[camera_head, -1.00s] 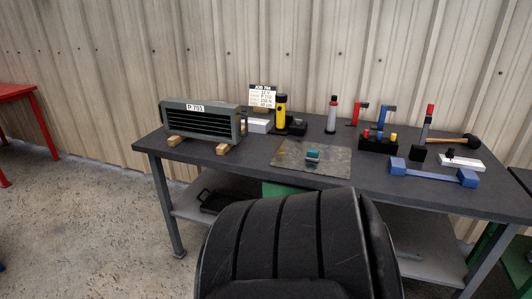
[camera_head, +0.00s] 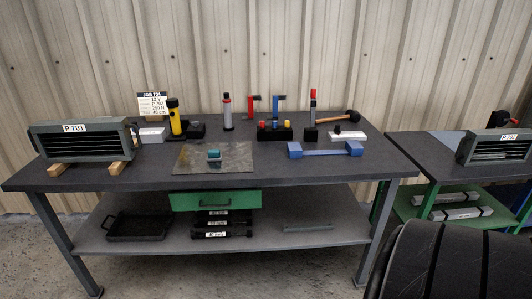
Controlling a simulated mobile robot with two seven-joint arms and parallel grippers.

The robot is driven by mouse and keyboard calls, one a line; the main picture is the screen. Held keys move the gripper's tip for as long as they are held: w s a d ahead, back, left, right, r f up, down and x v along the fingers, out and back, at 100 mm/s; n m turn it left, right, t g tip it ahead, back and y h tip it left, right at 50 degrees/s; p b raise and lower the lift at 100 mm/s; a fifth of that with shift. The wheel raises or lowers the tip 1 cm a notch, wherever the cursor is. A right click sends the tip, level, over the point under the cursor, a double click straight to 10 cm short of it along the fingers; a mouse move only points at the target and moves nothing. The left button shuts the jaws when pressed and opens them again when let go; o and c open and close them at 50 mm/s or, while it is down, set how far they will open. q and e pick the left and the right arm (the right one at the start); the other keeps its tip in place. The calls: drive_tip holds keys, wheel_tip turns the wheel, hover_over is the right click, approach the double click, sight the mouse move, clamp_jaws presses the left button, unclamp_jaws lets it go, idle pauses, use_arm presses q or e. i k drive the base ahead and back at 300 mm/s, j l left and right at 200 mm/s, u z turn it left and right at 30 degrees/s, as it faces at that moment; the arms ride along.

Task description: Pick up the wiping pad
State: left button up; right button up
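A small block with a teal top and a paler base (camera_head: 214,155), which looks like the wiping pad, rests on a thin grey mat (camera_head: 236,164) near the front middle of the dark workbench (camera_head: 290,175). Nothing covers it. Neither of my grippers shows in the head view.
A vented enclosure marked P 701 (camera_head: 80,141) stands on wooden blocks at the left. A second bench (camera_head: 430,153) stands right. A green drawer (camera_head: 215,200) hangs below.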

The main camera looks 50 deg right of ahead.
sight(214, 155)
drive_tip(key=z, duration=1.25)
drive_tip(key=i+j+z, duration=0.2)
drive_tip(key=i, duration=0.3)
